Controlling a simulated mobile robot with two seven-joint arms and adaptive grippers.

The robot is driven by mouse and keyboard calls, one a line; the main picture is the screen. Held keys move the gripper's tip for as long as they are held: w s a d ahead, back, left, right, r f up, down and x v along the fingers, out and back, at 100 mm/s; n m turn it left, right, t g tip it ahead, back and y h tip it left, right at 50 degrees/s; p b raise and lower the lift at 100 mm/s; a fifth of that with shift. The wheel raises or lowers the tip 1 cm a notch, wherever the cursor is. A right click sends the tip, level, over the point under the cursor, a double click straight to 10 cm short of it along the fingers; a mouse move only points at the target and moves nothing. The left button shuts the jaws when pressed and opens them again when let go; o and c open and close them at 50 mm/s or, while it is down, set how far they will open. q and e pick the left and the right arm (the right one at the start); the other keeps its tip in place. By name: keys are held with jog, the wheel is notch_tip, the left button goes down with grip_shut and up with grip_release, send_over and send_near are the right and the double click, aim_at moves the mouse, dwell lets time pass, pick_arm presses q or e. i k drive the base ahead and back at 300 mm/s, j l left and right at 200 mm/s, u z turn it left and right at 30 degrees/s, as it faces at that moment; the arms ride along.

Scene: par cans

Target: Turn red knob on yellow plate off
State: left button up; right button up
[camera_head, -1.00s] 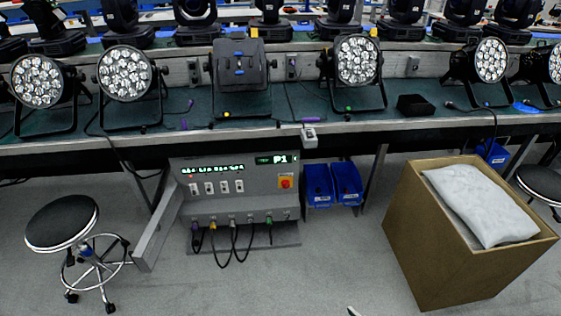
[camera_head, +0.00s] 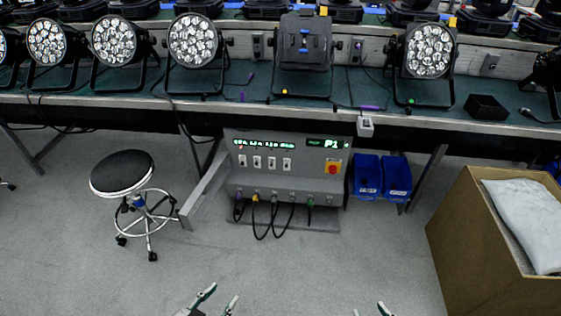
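The red knob (camera_head: 333,168) sits on a small yellow plate (camera_head: 328,173) at the right side of the grey control panel (camera_head: 305,183) under the bench. The knob is too small to read its exact angle. The panel also has several switches and green lit displays. My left gripper (camera_head: 219,298) shows at the bottom edge, its two fingertips apart with nothing between them. My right gripper (camera_head: 371,310) shows only its fingertips at the bottom edge, apart and empty. Both grippers are well below and in front of the panel, touching nothing.
A black round stool (camera_head: 122,173) stands left of the panel. Two blue bins (camera_head: 368,176) hang just right of it. A large cardboard box (camera_head: 470,245) with a white bag stands at the right. Several lamps stand on the bench (camera_head: 340,112). The floor before the panel is clear.

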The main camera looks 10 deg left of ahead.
aim_at(332, 168)
jog(key=i+l, duration=0.25)
jog(key=l, duration=0.15)
jog(key=i+l, duration=0.55)
jog(key=l, duration=0.3)
jog(key=i+l, duration=0.25)
jog(key=l, duration=0.15)
jog(key=i+l, duration=0.3)
jog(key=l+u, duration=0.05)
jog(key=l, duration=0.05)
